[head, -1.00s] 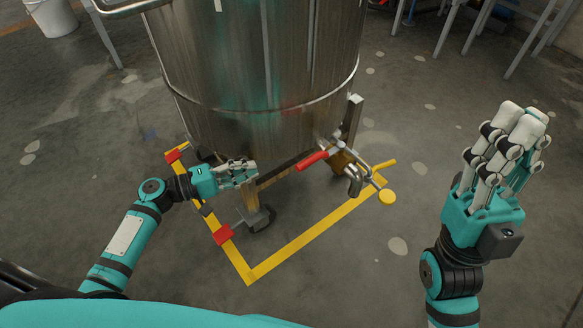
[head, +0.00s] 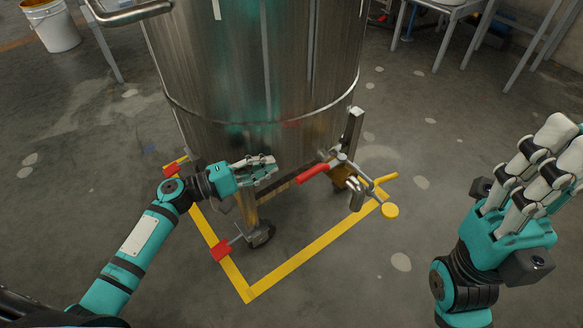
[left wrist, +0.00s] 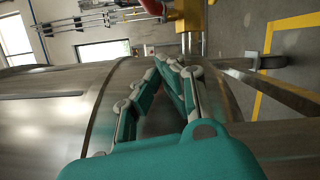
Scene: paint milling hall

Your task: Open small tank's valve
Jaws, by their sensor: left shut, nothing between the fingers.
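The small tank (head: 250,70) is a steel cylinder on legs with casters. Its valve (head: 338,163) sits low at the right front, with a red lever handle (head: 313,172) pointing left and slightly down. My left gripper (head: 274,163) is shut and empty, in front of the tank's lower wall, a short way left of the red handle and apart from it. In the left wrist view its fingers (left wrist: 170,62) meet in front of the steel wall, and part of the red handle (left wrist: 152,6) shows at the top edge. My right gripper (head: 555,145) is raised at the far right, away from the tank.
A yellow knob (head: 390,211) sticks out below the valve. A white bucket (head: 52,28) stands at the back left and metal tables (head: 450,12) at the back right. The front floor is clear.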

